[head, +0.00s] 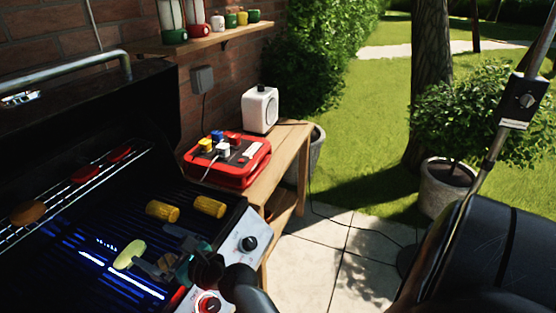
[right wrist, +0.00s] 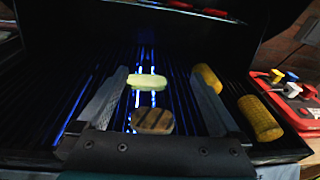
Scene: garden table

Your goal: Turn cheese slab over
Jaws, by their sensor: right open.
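A tan slab with dark grill stripes (right wrist: 152,120) lies on the grill grate; it looks like the cheese slab, though I cannot be sure. A pale yellow-green slab (right wrist: 147,81) lies just beyond it and also shows in the head view (head: 130,254). My right gripper (head: 160,250) is open low over the grate. In the right wrist view, its two fingers (right wrist: 160,75) stand on either side of both slabs, with gaps and nothing held. In the head view the gripper partly hides the striped slab. My left gripper is not in view.
Two corn pieces (head: 162,211) (head: 209,206) lie on the grate, right of the fingers in the wrist view. A raised rack (head: 60,192) holds red pieces and an orange-brown one. The grill's control panel (head: 245,240) and a wooden side table (head: 290,150) with a red case (head: 232,170) stand to the right.

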